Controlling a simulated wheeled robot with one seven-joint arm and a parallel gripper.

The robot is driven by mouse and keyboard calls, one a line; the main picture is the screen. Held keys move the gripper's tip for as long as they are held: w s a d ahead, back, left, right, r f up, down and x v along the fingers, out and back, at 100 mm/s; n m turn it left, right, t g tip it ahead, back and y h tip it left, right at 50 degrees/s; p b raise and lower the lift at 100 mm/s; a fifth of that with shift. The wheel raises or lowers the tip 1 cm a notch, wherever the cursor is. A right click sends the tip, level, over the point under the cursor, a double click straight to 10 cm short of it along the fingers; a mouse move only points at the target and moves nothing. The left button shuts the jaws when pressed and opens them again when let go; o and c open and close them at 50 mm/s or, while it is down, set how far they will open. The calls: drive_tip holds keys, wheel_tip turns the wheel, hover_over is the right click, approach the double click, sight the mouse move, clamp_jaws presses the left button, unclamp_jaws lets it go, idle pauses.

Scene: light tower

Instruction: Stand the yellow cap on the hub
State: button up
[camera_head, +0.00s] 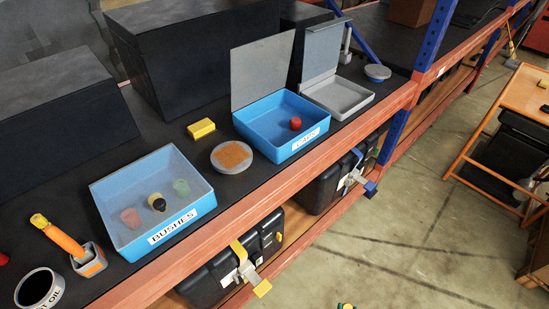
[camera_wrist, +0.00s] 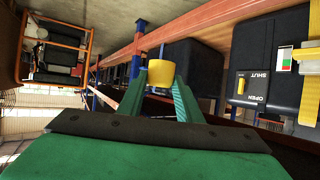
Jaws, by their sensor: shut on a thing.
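In the wrist view, my gripper (camera_wrist: 161,92) has its two green fingers closed on the sides of a yellow cap (camera_wrist: 160,72). The cap looks like a short cylinder with a thin pin or post line above it. In the head view, only a small green and yellow bit shows at the bottom edge, out over the floor in front of the shelf.
A blue CAPS box (camera_head: 262,145) with an open lid holds a red piece (camera_head: 295,124). A blue BUSHES box (camera_head: 120,235) holds several bushes. A grey open tray (camera_head: 355,105), a yellow block (camera_head: 201,128) and a round orange-topped disc (camera_head: 232,156) share the shelf. An orange rail (camera_head: 250,195) edges it.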

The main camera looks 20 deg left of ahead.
drive_tip(key=w+d+r+n+g+y, duration=0.1)
drive_tip(key=w+d+r+n+y, duration=0.1)
drive_tip(key=w+r, duration=0.45)
drive_tip(key=w+d+r+n+y, duration=0.1)
drive_tip(key=w+r, duration=0.3)
drive_tip(key=r, duration=0.5)
drive_tip(key=w+a+r+n+g+y, duration=0.1)
drive_tip(key=w+a+r+n+y, duration=0.1)
drive_tip(key=w+a+r, duration=0.55)
drive_tip(key=w+a+r+n+g+y, duration=0.1)
drive_tip(key=w+a+r, duration=0.3)
drive_tip(key=r, duration=0.7)
drive_tip(key=s+a+r+n+g+y, duration=0.2)
drive_tip(key=a+r, duration=0.9)
drive_tip(key=a, duration=0.2)
drive_tip(key=s+a+r+n+g+y, duration=0.1)
drive_tip(key=s+a+r+n+g, duration=0.15)
drive_tip(key=a+r, duration=0.95)
hover_over(234, 158)
drive_tip(key=shift+t, duration=0.45)
drive_tip(key=f, duration=0.6)
drive_tip(key=d+f, duration=0.1)
drive_tip(key=f, duration=0.3)
drive_tip(key=shift+w, duration=0.1)
drive_tip(key=shift+a+f, duration=0.1)
drive_tip(key=shift+a, duration=0.05)
drive_tip(key=shift+a+f, duration=0.15)
drive_tip(key=shift+f, duration=0.8)
drive_tip(key=shift+a+f, duration=0.1)
drive_tip(key=shift+f, duration=0.8)
